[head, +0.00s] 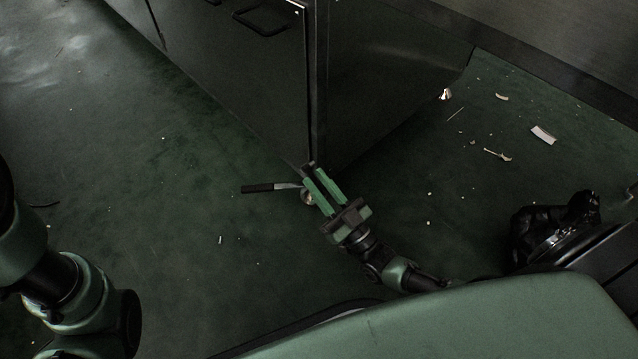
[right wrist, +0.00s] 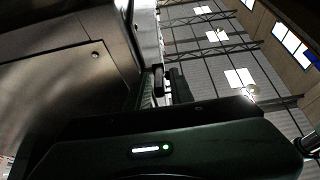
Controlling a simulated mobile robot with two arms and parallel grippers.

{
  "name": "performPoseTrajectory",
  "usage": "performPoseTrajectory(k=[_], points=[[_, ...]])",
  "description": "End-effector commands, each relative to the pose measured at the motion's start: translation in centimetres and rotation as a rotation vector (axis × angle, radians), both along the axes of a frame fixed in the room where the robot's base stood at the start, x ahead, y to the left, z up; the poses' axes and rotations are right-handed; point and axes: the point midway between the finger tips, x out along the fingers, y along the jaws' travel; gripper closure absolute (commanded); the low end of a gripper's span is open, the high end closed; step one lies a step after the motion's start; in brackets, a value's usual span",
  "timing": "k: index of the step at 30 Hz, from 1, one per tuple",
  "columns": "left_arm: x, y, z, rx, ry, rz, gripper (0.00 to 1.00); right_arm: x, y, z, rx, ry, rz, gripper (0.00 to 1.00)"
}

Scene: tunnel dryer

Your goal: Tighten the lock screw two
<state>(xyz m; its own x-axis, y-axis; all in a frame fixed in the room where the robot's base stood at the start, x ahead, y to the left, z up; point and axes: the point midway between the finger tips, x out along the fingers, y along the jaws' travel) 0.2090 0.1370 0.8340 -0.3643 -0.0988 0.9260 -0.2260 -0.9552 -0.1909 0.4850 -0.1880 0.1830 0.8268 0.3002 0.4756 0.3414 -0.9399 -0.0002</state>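My right gripper (head: 313,174) reaches to the bottom corner of a dark metal cabinet (head: 390,80). Its two green-backed fingers are parallel with a narrow gap between them. The gap also shows between the fingers in the right wrist view (right wrist: 168,84), with nothing clearly held in it. A black-handled metal lever (head: 265,187) sticks out left of the fingers, low by the cabinet corner. A small round metal part (head: 307,197) shows beside the left finger. I cannot tell whether either is part of lock screw two. My left gripper is out of view; only left arm links show.
The green floor is open to the left of the cabinet. Small scraps, including a pale piece (head: 543,135), lie on the floor at the right. A dark handle (head: 262,20) is on the cabinet's left face. A dark wall base runs along the upper right.

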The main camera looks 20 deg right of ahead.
Motion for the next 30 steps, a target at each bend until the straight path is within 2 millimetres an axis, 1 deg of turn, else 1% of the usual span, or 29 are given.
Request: performPoseTrajectory(k=[10, 14, 17, 18, 20, 24, 27, 30], points=[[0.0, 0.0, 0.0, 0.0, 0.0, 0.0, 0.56, -0.1, 0.0, 0.0, 0.0, 0.001, 0.0, 0.69], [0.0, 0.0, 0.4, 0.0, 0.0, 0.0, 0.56, -0.9, -0.3, -0.5, 0.0, 0.002, -0.001, 0.69], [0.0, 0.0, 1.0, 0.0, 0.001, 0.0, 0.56, -2.3, -0.8, -1.2, 0.0, 0.006, -0.001, 0.69], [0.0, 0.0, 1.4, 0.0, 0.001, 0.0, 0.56, -3.1, -1.1, -1.3, -0.002, 0.006, -0.001, 0.69], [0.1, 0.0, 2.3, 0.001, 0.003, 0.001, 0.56, -4.5, -1.6, -1.0, -0.002, 0.006, -0.001, 0.69], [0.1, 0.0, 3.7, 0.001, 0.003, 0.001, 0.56, -7.8, -2.8, -1.1, -0.001, 0.007, 0.0, 0.69], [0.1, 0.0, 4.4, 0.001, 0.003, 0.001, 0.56, -9.9, -3.6, -1.2, -0.002, 0.006, 0.0, 0.69], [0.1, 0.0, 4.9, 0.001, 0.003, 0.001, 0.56, -11.5, -4.2, -1.2, -0.001, 0.004, -0.001, 0.69]])
